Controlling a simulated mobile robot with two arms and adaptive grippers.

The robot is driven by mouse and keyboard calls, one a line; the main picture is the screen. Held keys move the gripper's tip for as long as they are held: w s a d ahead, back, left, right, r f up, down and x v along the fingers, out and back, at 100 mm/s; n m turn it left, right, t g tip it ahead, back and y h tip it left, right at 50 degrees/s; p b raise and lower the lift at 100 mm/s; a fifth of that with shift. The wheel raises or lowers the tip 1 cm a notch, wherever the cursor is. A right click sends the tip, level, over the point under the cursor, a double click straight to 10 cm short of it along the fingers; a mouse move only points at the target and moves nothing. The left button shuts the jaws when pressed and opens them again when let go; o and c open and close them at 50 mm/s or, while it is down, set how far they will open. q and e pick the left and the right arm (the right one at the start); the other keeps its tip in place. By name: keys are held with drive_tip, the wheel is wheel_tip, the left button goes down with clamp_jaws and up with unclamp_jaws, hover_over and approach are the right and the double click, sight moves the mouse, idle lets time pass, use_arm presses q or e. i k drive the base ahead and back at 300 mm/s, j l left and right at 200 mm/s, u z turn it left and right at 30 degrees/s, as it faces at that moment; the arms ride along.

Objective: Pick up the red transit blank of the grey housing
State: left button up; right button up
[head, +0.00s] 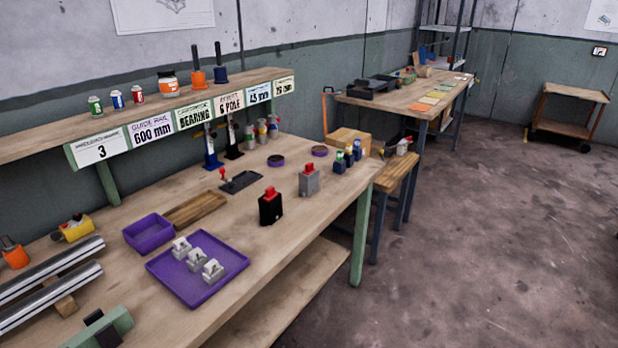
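The grey housing (309,182) stands upright on the wooden workbench, right of the middle of the head view. Its red transit blank (309,167) sits on top of it. A black housing (270,209) with a red blank (270,192) on top stands in front of it and to its left, apart from it. Neither of my grippers shows in the head view.
A purple tray (228,258) with several pale blocks lies at the bench front, beside a purple bin (148,235). The bench before the housings is clear.

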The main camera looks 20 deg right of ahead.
sight(309, 167)
drive_tip(key=l+u, duration=0.1)
drive_tip(key=u, duration=0.4)
drive_tip(key=l+u, duration=0.45)
drive_tip(key=l, duration=0.45)
drive_tip(key=l+u, duration=0.45)
drive_tip(key=l, duration=0.45)
